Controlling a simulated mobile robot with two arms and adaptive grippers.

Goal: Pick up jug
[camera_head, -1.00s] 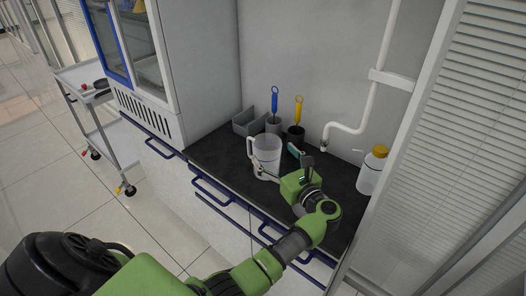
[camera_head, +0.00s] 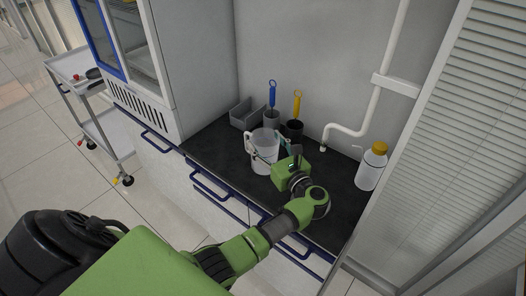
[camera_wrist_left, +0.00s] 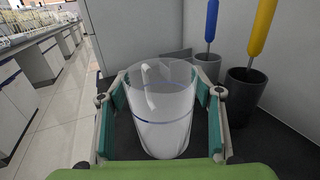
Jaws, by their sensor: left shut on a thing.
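The jug (camera_head: 264,150) is a clear, whitish vessel standing upright on the dark counter top (camera_head: 215,142). In the left wrist view the jug (camera_wrist_left: 162,112) fills the space between the two fingers, with its handle on the far side. My left gripper (camera_head: 268,148) reaches it from the right, one finger on each side, and is shut on the jug's body. The green finger pads (camera_wrist_left: 162,108) lie along both sides of it. The jug's base seems to rest on the counter. My right gripper is not in view.
Behind the jug stand a grey bin (camera_head: 248,115), a holder with a blue-handled brush (camera_head: 272,94) and one with a yellow-handled brush (camera_head: 297,104). A white bottle with a yellow cap (camera_head: 371,168) stands right, near a white pipe (camera_head: 385,80). A cart (camera_head: 90,100) stands left.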

